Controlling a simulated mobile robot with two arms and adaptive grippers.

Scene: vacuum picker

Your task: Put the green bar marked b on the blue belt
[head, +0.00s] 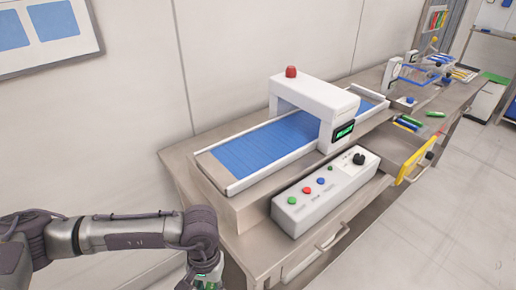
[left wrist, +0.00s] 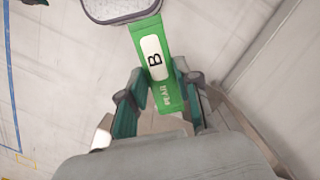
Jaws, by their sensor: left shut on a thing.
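The green bar marked B (left wrist: 172,92) is in the left wrist view, between the two fingers of my left gripper (left wrist: 162,98), which is shut on it. Its white label with a black B faces the camera. In the head view my left gripper (head: 207,284) is low at the bottom edge, mostly cut off, in front of the table's near left corner. The blue belt (head: 268,144) runs through a white arch on the table, to the right of and above my left gripper. Its left stretch is bare. My right gripper is in neither view.
The white arch (head: 338,112) with a red button spans the belt. A control box (head: 325,192) with coloured buttons stands in front of it. A drawer with a yellow edge (head: 415,160) is open at right, with green and blue bars near it. A wall rises behind the belt.

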